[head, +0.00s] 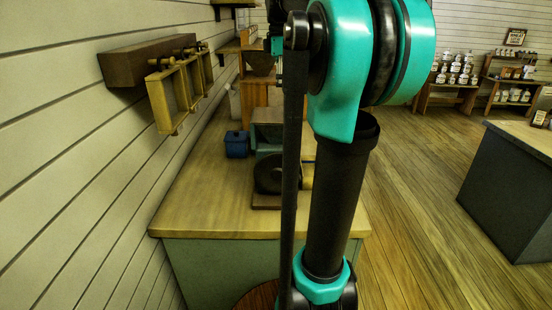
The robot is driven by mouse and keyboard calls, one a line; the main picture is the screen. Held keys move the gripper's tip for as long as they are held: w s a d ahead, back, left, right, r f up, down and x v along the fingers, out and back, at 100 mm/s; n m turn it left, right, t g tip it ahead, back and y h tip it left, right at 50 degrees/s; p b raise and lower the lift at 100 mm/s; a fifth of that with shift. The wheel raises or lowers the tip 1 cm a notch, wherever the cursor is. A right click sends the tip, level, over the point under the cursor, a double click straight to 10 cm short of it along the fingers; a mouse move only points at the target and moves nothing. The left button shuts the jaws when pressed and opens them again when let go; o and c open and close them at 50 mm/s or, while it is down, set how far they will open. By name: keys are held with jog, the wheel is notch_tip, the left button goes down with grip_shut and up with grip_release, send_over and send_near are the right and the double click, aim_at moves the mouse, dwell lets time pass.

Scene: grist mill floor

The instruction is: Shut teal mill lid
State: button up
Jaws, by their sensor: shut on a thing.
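A teal boxy mill (266,135) stands on the wooden bench, partly hidden behind my arm. A black round wheel (272,174) is at its near side, above a brown base (265,202). The mill's top shows only in part at its left. I cannot make out how far its lid is open. My arm's black and teal links cross the middle of the view and cover the mill's right side. A small teal and dark part of my arm shows beyond, above the bench. My gripper cannot be made out behind the links.
The wooden bench (205,212) runs along the slatted left wall. A blue pot (236,144) stands left of the mill. Wooden frames (178,92) hang from a wall rack. Wooden equipment stands farther back. A dark counter (510,190) is at right, with open plank floor between.

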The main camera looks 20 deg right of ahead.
aim_at(289, 107)
jog(key=shift+s+d+f, duration=0.15)
jog(key=shift+d+f, duration=0.35)
jog(key=shift+f, duration=0.15)
jog(key=shift+s+d+f, duration=0.15)
jog(key=shift+d+f, duration=0.3)
jog(key=shift+f, duration=0.2)
jog(key=shift+s+d+f, duration=0.1)
jog(key=shift+d+f, duration=0.1)
jog(key=shift+f, duration=0.3)
jog(key=shift+s+d+f, duration=0.1)
jog(key=shift+d+f, duration=0.05)
jog(key=shift+f, duration=0.35)
jog(key=o, duration=1.6)
jog(key=shift+r, duration=0.15)
jog(key=shift+r, duration=3.4)
